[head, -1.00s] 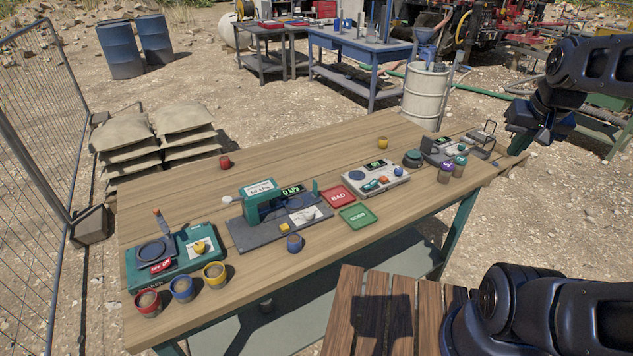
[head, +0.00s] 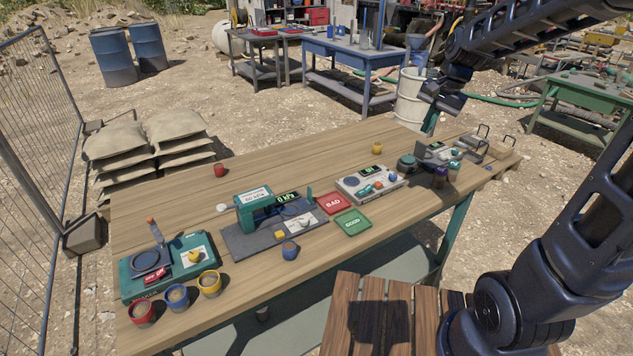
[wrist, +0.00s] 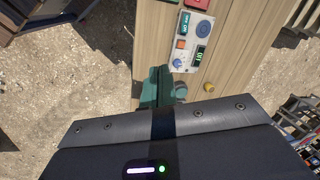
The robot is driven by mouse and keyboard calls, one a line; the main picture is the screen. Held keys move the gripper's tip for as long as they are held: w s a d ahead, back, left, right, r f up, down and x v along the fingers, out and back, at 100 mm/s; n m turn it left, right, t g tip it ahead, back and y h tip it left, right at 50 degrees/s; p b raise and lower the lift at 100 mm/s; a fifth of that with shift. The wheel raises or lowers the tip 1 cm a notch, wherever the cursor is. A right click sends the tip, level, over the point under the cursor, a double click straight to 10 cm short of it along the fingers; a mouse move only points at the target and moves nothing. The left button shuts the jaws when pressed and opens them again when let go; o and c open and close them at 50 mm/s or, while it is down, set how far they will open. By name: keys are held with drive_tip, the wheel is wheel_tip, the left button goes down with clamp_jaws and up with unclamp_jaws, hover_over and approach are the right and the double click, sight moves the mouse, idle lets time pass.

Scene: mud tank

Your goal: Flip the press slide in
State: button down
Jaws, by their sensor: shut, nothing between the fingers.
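The green press (head: 252,207) stands on a dark base plate (head: 243,243) near the middle of the wooden table. It bears a "60 kPa" sign and a lit display reading 0 kPa. A pale piece lies on its plate at the right; I cannot clearly make out the slide. My gripper (head: 431,124) is shut and empty, raised over the far right part of the table, well right of the press. Its green fingers (wrist: 158,90) show in the wrist view, close together. The press is not seen in the wrist view.
A grey control box (head: 370,184) lies between press and gripper; it also shows in the wrist view (wrist: 193,40). Red BAD (head: 334,203) and green GOOD (head: 352,222) trays sit right of the press. A green scale (head: 170,265) is left.

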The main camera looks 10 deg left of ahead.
drive_tip(key=w+a+f+m+g, duration=0.2)
drive_tip(key=a+f, duration=0.6)
drive_tip(key=a, duration=0.4)
drive_tip(key=w+a+f+m+g, duration=0.2)
drive_tip(key=w+a+f, duration=0.2)
drive_tip(key=a, duration=0.9)
wheel_tip(320, 180, down, 4)
drive_tip(key=shift+w+a+r+m+y, duration=0.2)
drive_tip(key=shift+m+y, duration=0.1)
drive_tip(key=shift+m, duration=0.1)
drive_tip(key=shift+f, duration=0.1)
drive_tip(key=x, duration=0.3)
drive_tip(key=s+a+x, duration=0.1)
drive_tip(key=x, duration=0.3)
drive_tip(key=r+x, duration=0.1)
drive_tip(key=x, duration=0.3)
drive_tip(key=shift+s+a, duration=0.3)
drive_tip(key=shift+s, duration=0.1)
drive_tip(key=shift+s+a, duration=0.45)
